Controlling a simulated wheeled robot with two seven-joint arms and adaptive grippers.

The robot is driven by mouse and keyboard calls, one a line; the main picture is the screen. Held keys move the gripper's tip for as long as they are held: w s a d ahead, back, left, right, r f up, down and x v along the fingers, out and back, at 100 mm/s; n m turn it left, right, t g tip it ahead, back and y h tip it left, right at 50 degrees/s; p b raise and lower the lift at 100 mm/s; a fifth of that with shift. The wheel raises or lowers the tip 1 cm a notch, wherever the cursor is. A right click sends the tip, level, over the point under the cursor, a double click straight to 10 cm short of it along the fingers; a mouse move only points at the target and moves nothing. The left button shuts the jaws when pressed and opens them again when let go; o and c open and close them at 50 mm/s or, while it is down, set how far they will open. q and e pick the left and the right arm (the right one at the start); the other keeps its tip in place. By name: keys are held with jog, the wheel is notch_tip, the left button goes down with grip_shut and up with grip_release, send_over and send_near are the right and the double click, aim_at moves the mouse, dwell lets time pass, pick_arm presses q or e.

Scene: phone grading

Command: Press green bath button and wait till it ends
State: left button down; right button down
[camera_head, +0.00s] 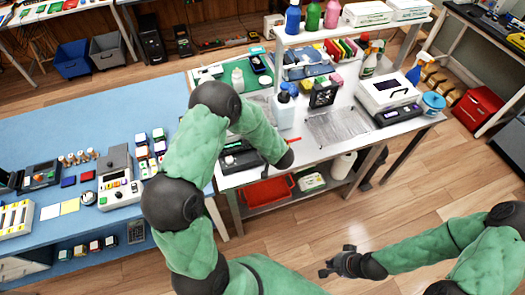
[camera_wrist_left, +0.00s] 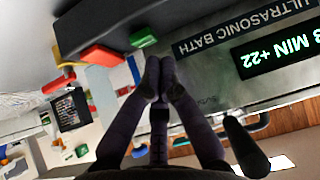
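The ultrasonic bath (camera_wrist_left: 215,47) fills the upper part of the left wrist view, its label legible. Its lit display (camera_wrist_left: 282,52) shows green characters that I read as "MIN +22", cut off at the frame edge. A green button (camera_wrist_left: 143,37) stands out from the dark panel, and a red button (camera_wrist_left: 102,56) is to its left. My left gripper (camera_wrist_left: 158,68) is shut, with its fingertips together just below the green button in the picture; I cannot tell whether they touch it. The head view hides that gripper behind my arm. My right gripper (camera_head: 338,260) is open and empty above the floor.
In the head view a dark device (camera_head: 240,157) sits by the front edge of the white bench, beside my left arm. The blue table (camera_head: 95,133) at left holds several devices.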

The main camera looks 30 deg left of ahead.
pick_arm(q)
jog(key=shift+f, duration=0.15)
dwell(0.8)
jog(key=shift+f, duration=0.25)
jog(key=shift+f, duration=0.5)
dwell(0.6)
dwell(0.4)
jog(key=shift+r+p, duration=0.7)
jog(key=shift+r, duration=0.2)
jog(key=shift+r, duration=0.15)
notch_tip(320, 180, up, 5)
jog(key=p, duration=0.5)
jog(key=shift+f, duration=0.2)
